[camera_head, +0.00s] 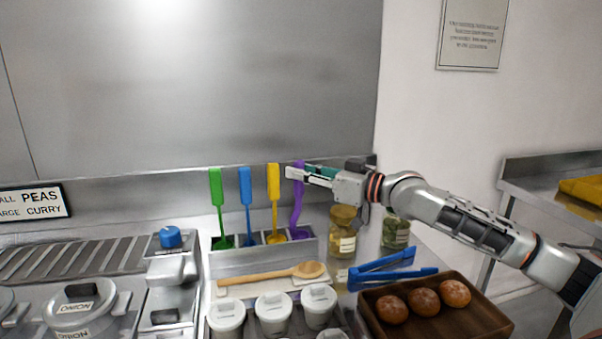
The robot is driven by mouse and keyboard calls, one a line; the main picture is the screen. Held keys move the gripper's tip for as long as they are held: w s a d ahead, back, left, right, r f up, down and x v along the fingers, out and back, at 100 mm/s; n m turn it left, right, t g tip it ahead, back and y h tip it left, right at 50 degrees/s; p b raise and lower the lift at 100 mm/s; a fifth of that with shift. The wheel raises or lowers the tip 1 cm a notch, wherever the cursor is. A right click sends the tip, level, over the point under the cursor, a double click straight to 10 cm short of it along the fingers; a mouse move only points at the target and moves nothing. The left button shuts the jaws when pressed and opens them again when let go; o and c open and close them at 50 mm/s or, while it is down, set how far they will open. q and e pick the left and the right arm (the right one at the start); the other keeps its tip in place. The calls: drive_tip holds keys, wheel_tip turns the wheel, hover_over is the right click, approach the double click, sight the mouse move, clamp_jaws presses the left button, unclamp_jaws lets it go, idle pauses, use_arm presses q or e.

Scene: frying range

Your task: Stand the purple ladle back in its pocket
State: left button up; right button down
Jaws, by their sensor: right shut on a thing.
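The purple ladle (297,208) stands roughly upright at the right end of the grey rack (262,262). Its lower end is at the rightmost pocket, and I cannot tell how deep it sits. My right gripper (296,174) comes in from the right and is shut on the ladle near its top. The fingers hide part of the handle. My left gripper is not in view.
Green (217,205), blue (247,202) and yellow (274,200) utensils stand in the other pockets. Jars (342,232), a wooden spoon (270,275), white-lidded tubs (273,312), blue tongs (392,272) and a wooden tray of buns (478,324) crowd the counter nearby.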

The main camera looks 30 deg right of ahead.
drive_tip(key=shift+f, duration=0.15)
drive_tip(key=c, duration=1.9)
unclamp_jaws()
